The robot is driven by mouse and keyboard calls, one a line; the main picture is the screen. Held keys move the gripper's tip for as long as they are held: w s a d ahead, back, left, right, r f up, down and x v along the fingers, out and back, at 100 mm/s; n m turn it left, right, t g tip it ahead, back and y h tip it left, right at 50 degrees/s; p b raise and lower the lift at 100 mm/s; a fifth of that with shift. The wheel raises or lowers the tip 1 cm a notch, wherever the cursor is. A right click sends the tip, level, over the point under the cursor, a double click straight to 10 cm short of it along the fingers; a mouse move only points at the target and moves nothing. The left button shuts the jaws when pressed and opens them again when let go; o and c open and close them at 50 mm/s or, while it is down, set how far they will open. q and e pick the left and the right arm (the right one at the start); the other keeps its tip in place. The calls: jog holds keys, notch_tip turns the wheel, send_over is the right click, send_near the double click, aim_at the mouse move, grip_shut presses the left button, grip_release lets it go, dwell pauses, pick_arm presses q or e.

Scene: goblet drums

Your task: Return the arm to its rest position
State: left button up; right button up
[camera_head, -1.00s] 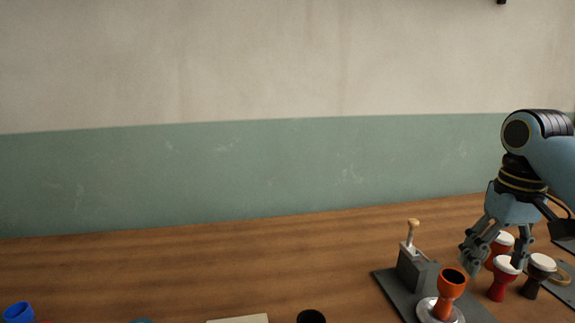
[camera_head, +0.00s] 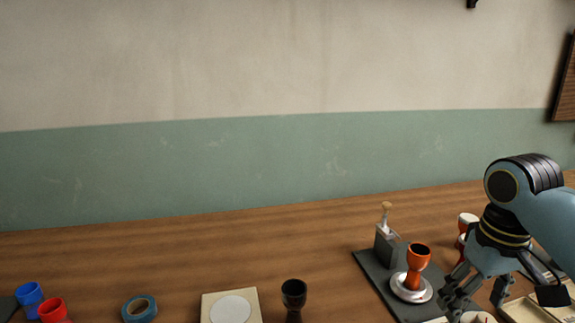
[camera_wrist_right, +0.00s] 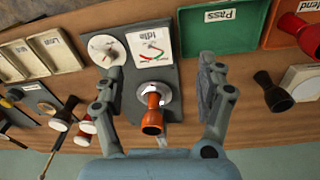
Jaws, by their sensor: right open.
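My right gripper (camera_head: 476,298) is low at the right of the head view, right of and nearer than the orange goblet drum (camera_head: 418,256). Its fingers are spread with nothing between them. In the right wrist view the open gripper (camera_wrist_right: 160,68) frames the orange drum (camera_wrist_right: 153,115), which stands beyond the fingers on a silver disc (camera_head: 402,290) of a dark test stand (camera_head: 372,268). No contact with the drum shows. My left gripper is not in view.
Red-and-white drums (camera_wrist_right: 85,128) stand beside the stand, partly hidden by my arm in the head view. A green "Pass" tray (camera_wrist_right: 222,27) is near. The table's back middle is clear.

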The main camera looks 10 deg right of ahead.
jog(key=s+a+n+t, duration=0.15)
jog(key=s+a, duration=0.25)
jog(key=s, duration=0.5)
jog(key=s+a+t, duration=0.2)
jog(key=s+a, duration=0.2)
jog(key=s, duration=0.6)
notch_tip(320, 180, down, 35)
jog(key=s+d+g+b, duration=0.2)
jog(key=b, duration=0.5)
pick_arm(q)
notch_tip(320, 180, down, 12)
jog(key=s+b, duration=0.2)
jog(key=b, duration=0.2)
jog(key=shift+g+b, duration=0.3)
jog(key=shift+b, duration=0.1)
pick_arm(e)
jog(key=s+d+f+g, duration=0.1)
jog(key=s+f, duration=1.6)
jog(key=f, duration=0.2)
jog(key=shift+s+f, duration=0.4)
